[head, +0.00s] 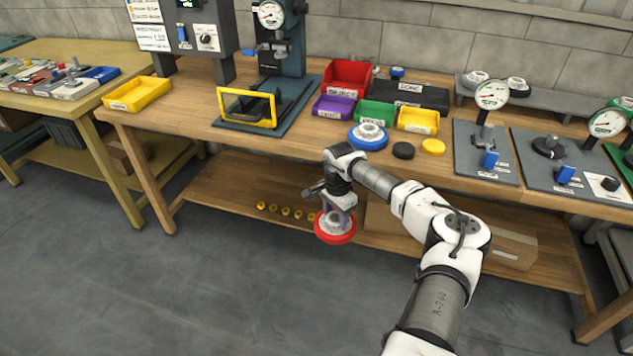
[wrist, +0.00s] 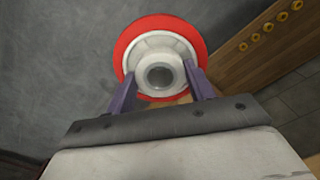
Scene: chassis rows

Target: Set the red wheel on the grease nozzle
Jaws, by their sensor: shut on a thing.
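The red wheel (head: 335,237), a red ring with a pale hub, hangs in my gripper (head: 338,208) in front of the workbench, below the level of its top. In the wrist view the red wheel (wrist: 160,45) faces the camera, its round hub bore visible. The two purple fingers of my gripper (wrist: 160,80) are shut on the hub from both sides. I cannot tell which fitting is the grease nozzle. A dark round fitting (head: 548,147) stands on a grey plate at the right of the bench.
The workbench (head: 190,105) carries a blue wheel (head: 368,137), black and yellow discs, small bins including a red bin (head: 347,77), and a press with a yellow guard (head: 247,107). Gauge plates (head: 487,165) stand at right. Several small yellow parts lie on the lower shelf. The floor in front is clear.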

